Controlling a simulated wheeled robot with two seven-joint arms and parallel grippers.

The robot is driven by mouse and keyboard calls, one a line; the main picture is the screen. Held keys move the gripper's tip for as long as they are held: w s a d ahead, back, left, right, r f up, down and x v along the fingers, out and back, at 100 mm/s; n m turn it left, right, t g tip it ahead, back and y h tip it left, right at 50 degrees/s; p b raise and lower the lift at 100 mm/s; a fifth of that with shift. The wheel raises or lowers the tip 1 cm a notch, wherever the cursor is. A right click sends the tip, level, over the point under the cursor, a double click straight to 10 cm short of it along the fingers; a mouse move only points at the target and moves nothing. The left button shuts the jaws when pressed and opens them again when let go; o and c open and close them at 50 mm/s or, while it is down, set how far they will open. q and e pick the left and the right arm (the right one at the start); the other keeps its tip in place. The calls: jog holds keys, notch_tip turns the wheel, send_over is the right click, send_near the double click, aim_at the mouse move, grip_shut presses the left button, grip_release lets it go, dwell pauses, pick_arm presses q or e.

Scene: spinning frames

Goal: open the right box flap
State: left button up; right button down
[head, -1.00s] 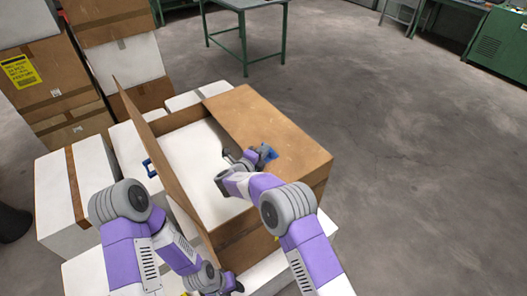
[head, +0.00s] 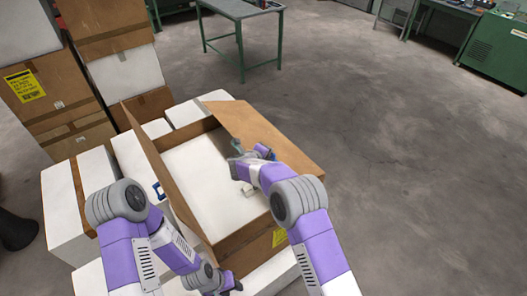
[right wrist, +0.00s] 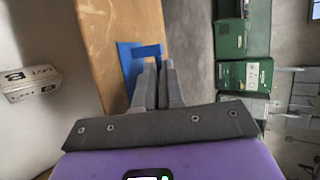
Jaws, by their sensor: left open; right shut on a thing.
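The open cardboard box (head: 262,246) stands in front of me with a pale interior. Its right flap (head: 265,133) is a brown panel tilted along the right side; it also shows in the right wrist view (right wrist: 110,35). A blue handle (right wrist: 129,68) sits on this flap. My right gripper (right wrist: 158,85) is shut on the blue handle; in the head view my right wrist partly hides this grip. The left flap (head: 165,180) stands up, with another blue handle (head: 157,190) on its outer side. My left gripper (head: 232,286) is open near the box's front left corner, mostly hidden by my arm.
White boxes (head: 72,205) surround the box on the left and below. Stacked brown and white cartons (head: 60,100) rise at the back left. A green table (head: 240,12) stands behind. The floor on the right is clear.

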jog(key=r+p, duration=0.1)
jog(key=d+r+p, duration=0.1)
jog(key=w+r+p, duration=0.1)
jog(key=shift+d+g+y+p, duration=0.25)
jog(key=shift+g+y+p, duration=0.05)
jog(key=shift+g+y, duration=0.1)
jog(key=shift+w+d+r+m+g+y+p, duration=0.35)
jog(key=shift+d+r+y+p, duration=0.2)
jog(key=shift+p, duration=0.6)
jog(key=c, duration=1.2)
grip_release()
jog(key=shift+c, duration=0.2)
jog(key=b+v, duration=0.1)
jog(key=v, duration=0.6)
jog(key=shift+r, duration=0.25)
jog(key=shift+s+a, duration=0.1)
jog(key=shift+c, duration=0.2)
